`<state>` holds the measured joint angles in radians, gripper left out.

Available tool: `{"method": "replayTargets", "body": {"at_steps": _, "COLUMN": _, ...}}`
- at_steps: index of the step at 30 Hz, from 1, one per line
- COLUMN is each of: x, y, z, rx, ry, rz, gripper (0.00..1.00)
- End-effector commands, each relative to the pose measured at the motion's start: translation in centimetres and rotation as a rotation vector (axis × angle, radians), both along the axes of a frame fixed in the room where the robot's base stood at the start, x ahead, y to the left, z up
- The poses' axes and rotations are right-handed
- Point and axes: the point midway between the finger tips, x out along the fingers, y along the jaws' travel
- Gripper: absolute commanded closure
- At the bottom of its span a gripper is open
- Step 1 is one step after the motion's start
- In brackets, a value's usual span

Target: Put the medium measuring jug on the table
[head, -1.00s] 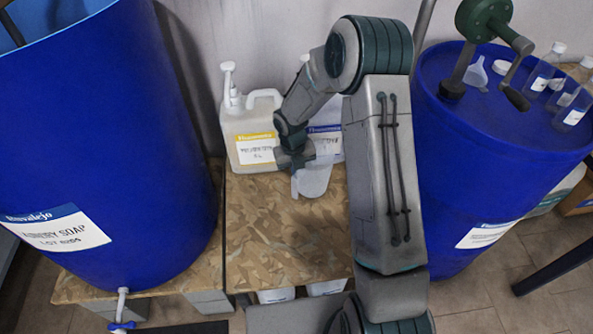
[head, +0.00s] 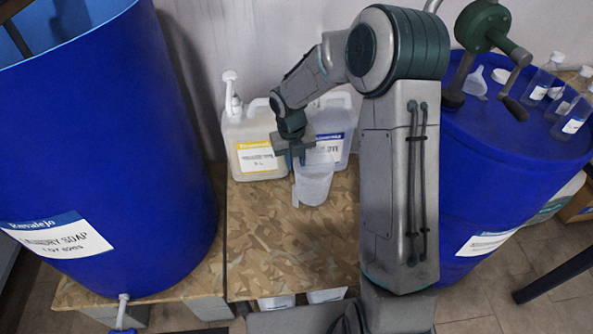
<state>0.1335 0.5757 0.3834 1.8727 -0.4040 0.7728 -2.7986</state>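A translucent whitish measuring jug (head: 316,184) is at the back of the wooden table (head: 290,243), in front of two jerrycans. It looks upright, and I cannot tell whether its base touches the tabletop. My gripper (head: 299,165) points down at the jug's upper left edge, with its fingers overlapping the rim in the picture. The fingers are small and partly hidden, so I cannot tell whether they are shut on the jug or apart.
A jerrycan with a pump and yellow label (head: 254,143) and a blue-labelled jerrycan (head: 333,133) stand behind. Large blue drums flank the table on the left (head: 110,150) and right (head: 480,185). The right drum carries a hand crank and small bottles. The table's front is clear.

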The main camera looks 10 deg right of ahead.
Motion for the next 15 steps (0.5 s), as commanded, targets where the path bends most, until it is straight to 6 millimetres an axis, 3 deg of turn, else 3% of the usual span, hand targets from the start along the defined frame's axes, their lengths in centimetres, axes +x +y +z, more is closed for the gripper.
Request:
{"method": "replayTargets", "body": {"at_steps": 3, "x": 0.1, "y": 0.2, "z": 2.0, "rx": 0.001, "ry": -0.003, "rz": -0.001, "gripper": 0.76}}
{"method": "replayTargets", "body": {"at_steps": 10, "x": -0.3, "y": 0.1, "z": 3.8, "rx": -0.004, "ry": -0.008, "rz": -0.044, "gripper": 0.76}}
{"method": "replayTargets", "body": {"at_steps": 15, "x": -1.9, "y": -0.7, "z": 6.0, "rx": -0.020, "ry": -0.044, "rz": -0.288, "gripper": 0.76}}
